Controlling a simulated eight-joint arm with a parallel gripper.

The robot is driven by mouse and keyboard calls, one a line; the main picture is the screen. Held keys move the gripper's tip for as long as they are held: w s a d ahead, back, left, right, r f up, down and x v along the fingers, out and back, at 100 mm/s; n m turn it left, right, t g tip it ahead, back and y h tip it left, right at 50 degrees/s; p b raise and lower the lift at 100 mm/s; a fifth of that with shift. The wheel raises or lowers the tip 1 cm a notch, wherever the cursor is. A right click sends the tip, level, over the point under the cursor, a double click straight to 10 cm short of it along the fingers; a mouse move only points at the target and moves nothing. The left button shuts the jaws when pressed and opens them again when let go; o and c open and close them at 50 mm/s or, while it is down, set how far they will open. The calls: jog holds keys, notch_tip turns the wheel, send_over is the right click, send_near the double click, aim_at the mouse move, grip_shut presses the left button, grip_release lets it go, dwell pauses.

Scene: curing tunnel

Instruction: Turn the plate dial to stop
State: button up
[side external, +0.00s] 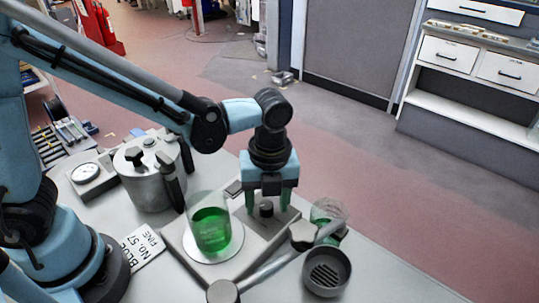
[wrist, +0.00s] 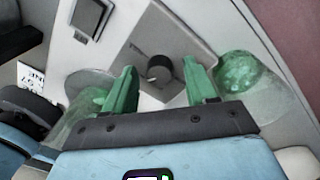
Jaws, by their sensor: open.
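The plate dial (side external: 266,209) is a small dark round knob on the grey plate unit (side external: 175,236). In the wrist view the dial (wrist: 159,69) sits on a grey panel with faint markings around it that I cannot read. My gripper (side external: 267,203) points down over the dial, with one green finger on each side. In the wrist view my gripper (wrist: 161,74) is open, and gaps show between its fingers and the dial. A glass beaker of green liquid (side external: 211,232) stands on the unit's white round plate (side external: 232,252).
A second glass with green contents (side external: 329,214) is close right of my gripper. A grey rod with knobs (side external: 268,268) crosses in front, beside a dark slotted cup (side external: 326,271). A metal pot (side external: 147,172) and a dial gauge (side external: 88,173) stand left. A dark switch (wrist: 88,18) is near the dial.

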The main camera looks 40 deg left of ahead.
grip_shut()
dwell(0.4)
jog(key=shift+n, duration=0.4)
jog(key=n, duration=0.4)
jog(key=shift+n, duration=0.3)
jog(key=n, duration=0.6)
jog(key=shift+h, duration=0.3)
jog(key=n, duration=0.6)
jog(key=shift+a+n, duration=0.1)
jog(key=shift+n, duration=0.2)
jog(key=n, duration=0.5)
jog(key=shift+n, duration=0.4)
